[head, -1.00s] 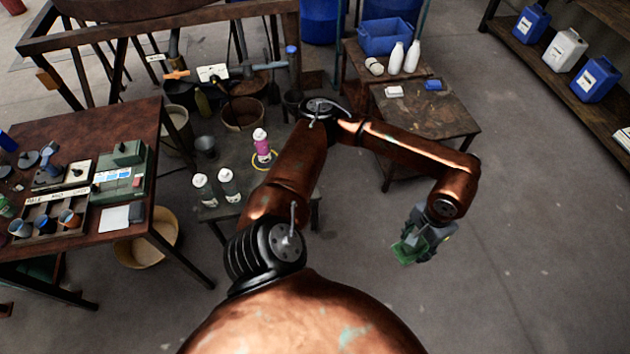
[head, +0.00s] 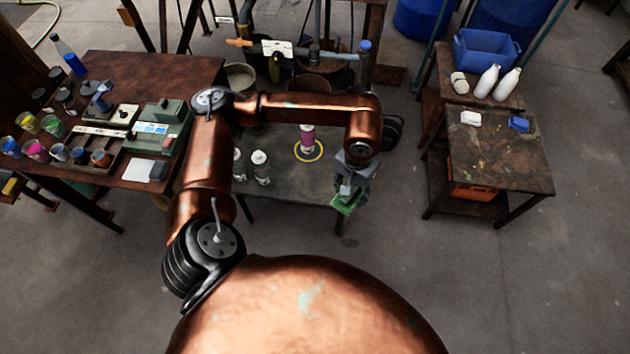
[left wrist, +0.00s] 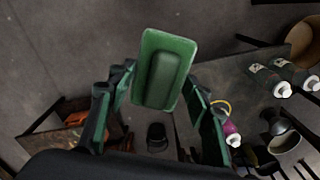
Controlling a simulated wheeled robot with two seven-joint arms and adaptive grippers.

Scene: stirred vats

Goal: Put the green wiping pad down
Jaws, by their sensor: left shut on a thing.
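The green wiping pad (head: 344,206) hangs below my left gripper (head: 353,186) in the head view. It also shows in the left wrist view as a green pad (left wrist: 163,70) with a raised middle, between the fingers. My left gripper (left wrist: 160,100) is shut on it and holds it up, near the right end of the low dark bench (head: 285,195). I cannot tell its exact height over the bench. My right gripper is not in view.
On the low bench stand a pink bottle (head: 307,138) inside a yellow ring (head: 309,152) and grey bottles (head: 261,167). The front middle of the bench is clear. A worn side table (head: 500,150) at right holds a white block (head: 470,118) and a blue block (head: 519,124).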

